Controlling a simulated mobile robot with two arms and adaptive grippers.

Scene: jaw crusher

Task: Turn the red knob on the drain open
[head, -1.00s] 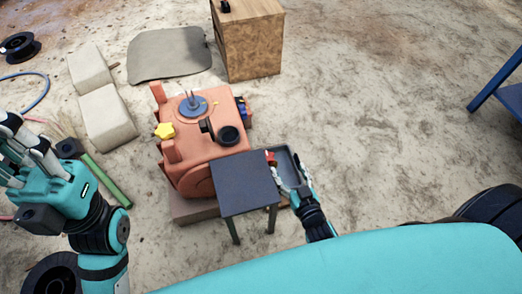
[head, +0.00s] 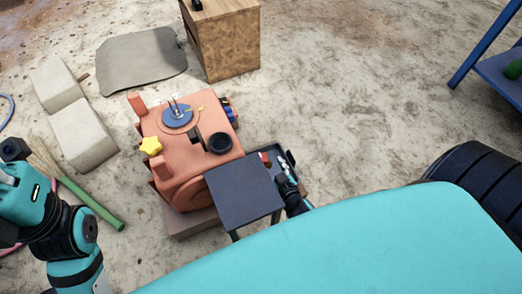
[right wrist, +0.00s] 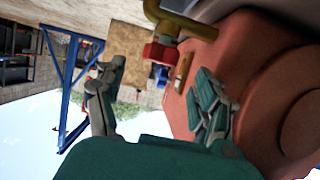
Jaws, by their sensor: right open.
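The red knob (right wrist: 160,54) shows in the right wrist view on a yellow drain pipe (right wrist: 178,20) that comes out of the orange machine. In the head view the red knob (head: 265,159) is a small red spot behind the dark stand. My right gripper (right wrist: 158,98) is open, one finger to each side and below the knob in its picture; I see no contact. In the head view my right gripper (head: 285,170) is small and partly hidden beside the knob. My left gripper (head: 12,195) is at the left edge, its fingers mostly cut off.
The orange crusher (head: 190,160) stands in the middle. A dark square stand (head: 243,188) is close in front of it, by my right arm. A dark tray (head: 291,158) lies below the drain. A wooden box (head: 232,45) stands behind.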

